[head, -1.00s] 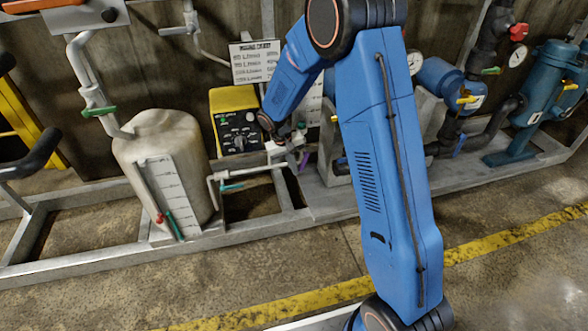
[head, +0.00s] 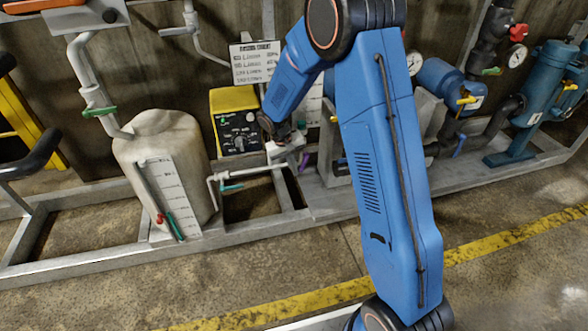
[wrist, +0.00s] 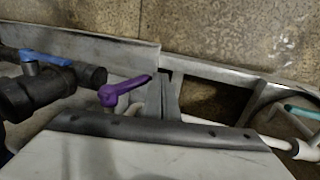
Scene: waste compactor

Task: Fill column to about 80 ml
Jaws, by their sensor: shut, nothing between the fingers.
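My gripper (head: 290,142) is at the end of the blue arm, low in front of the yellow pump box. It is small and partly hidden in the head view; it is shut and empty. A purple valve handle (head: 304,162) is just below right of it and also shows in the wrist view (wrist: 125,90). A white graduated scale (head: 314,108) stands behind the arm, mostly hidden; its level cannot be read. Another graduated scale (head: 170,195) with a tube is on the front of the off-white tank (head: 165,150). A teal handle (head: 232,187) is on the pipe left of my gripper.
The yellow pump box (head: 236,120) has a black control face. A sign (head: 255,62) hangs above it. A blue valve handle (wrist: 45,57) sits left of the purple one in the wrist view. A grey metal frame (head: 120,250) runs underneath.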

